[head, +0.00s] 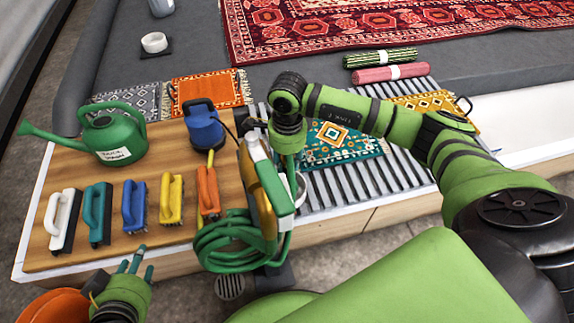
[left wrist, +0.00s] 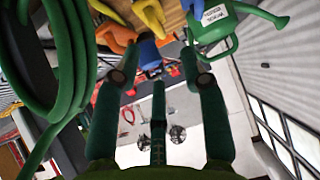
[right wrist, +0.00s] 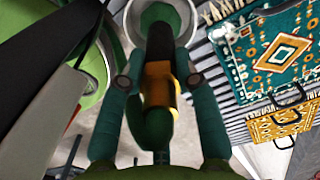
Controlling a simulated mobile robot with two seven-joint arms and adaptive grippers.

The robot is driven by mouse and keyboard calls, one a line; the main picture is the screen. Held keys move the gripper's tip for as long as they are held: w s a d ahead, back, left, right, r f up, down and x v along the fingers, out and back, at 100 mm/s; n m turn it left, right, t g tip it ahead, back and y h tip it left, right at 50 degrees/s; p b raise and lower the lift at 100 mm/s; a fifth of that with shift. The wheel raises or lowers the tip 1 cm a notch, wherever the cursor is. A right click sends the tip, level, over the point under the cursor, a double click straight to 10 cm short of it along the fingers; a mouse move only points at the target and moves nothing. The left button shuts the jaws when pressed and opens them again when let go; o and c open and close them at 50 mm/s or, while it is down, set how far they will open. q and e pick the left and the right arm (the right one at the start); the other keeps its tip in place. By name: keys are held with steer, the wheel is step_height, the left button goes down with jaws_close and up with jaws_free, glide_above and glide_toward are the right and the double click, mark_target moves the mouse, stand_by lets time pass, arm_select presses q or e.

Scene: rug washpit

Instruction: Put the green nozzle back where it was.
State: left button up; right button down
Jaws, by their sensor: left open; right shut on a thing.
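My right gripper (head: 289,155) points down beside the yellow, green and white washer unit (head: 262,188). In the right wrist view its fingers (right wrist: 162,85) are shut on a green piece with an amber band, which looks like the green nozzle (right wrist: 160,45). A pale round rim shows behind the held piece. In the head view the held piece is mostly hidden by the hand and the unit. My left gripper (head: 134,262) is open and empty at the front edge of the board, below the blue brush. In the left wrist view its fingers (left wrist: 158,82) are spread.
A coiled green hose (head: 232,243) hangs at the counter's front. Several brushes, including a yellow one (head: 171,198), line the wooden board (head: 60,172). A green watering can (head: 113,140) and a blue sprayer (head: 203,127) stand behind. A teal rug (head: 343,148) lies on slats to the right.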

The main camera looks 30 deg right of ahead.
steer(key=shift+f, duration=0.95)
arm_select(q)
steer(key=w+r+t, duration=0.1)
steer(key=w+d+r+t, duration=0.1)
steer(key=r, duration=0.1)
steer(key=shift+d+h, duration=0.15)
steer(key=shift+h, duration=0.25)
arm_select(e)
steer(key=shift+f, duration=0.1)
arm_select(q)
steer(key=shift+w+r, duration=0.1)
steer(key=shift+w, duration=0.05)
steer(key=shift+w+d+r+t+b, duration=0.15)
steer(key=shift+r+t+b, duration=0.15)
steer(key=shift+t, duration=0.1)
arm_select(e)
steer(key=shift+f, duration=0.15)
steer(key=c, duration=0.9)
jaws_free()
arm_select(q)
steer(key=shift+d+r, duration=0.1)
steer(key=shift+r, duration=0.05)
